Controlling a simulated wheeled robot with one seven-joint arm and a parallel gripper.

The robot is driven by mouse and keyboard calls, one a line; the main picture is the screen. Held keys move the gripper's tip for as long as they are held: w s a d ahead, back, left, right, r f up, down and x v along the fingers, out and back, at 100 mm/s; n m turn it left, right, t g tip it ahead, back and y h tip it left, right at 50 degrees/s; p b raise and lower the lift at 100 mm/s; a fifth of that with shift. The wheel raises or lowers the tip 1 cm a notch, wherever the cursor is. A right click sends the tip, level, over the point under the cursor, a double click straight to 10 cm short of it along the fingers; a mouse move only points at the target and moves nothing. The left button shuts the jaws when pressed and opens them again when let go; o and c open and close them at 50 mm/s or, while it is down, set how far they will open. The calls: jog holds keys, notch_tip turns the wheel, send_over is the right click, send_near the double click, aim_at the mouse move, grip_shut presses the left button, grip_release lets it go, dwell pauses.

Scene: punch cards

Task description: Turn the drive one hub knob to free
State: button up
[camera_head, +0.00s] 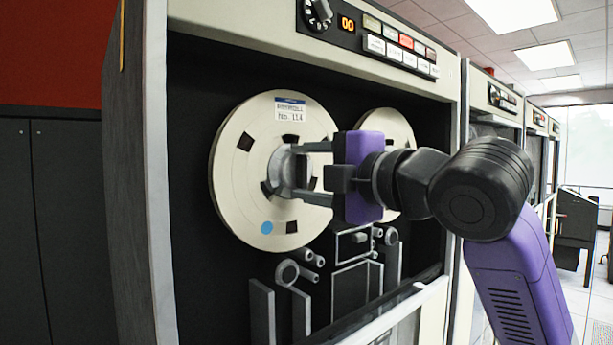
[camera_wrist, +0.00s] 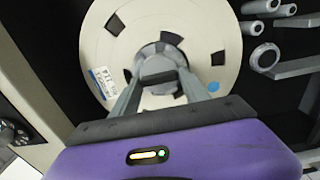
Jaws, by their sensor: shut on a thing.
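The tape drive (camera_head: 185,110) stands in front of me with its bay open. Its left reel (camera_head: 236,170) is cream, with a label reading No. 114 and a blue dot. The grey hub knob (camera_head: 281,170) is at this reel's centre; it also shows in the wrist view (camera_wrist: 160,58). My gripper (camera_head: 290,170) reaches in from the right, with one finger above and one below the knob, shut on it. In the wrist view my fingers (camera_wrist: 160,85) lie on either side of the knob. The knob's far side and any free mark are hidden.
A second reel (camera_head: 389,130) sits behind my gripper. Guide rollers and metal plates (camera_head: 288,272) are below the reels. A control panel (camera_head: 380,35) with a dial, a display reading 00 and several buttons is above. More cabinets (camera_head: 497,125) run to the right.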

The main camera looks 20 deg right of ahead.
jog(key=shift+f, duration=0.1)
dwell(0.3)
jog(key=o, duration=1.3)
jog(key=shift+b+v, duration=0.7)
jog(key=shift+v, duration=3.2)
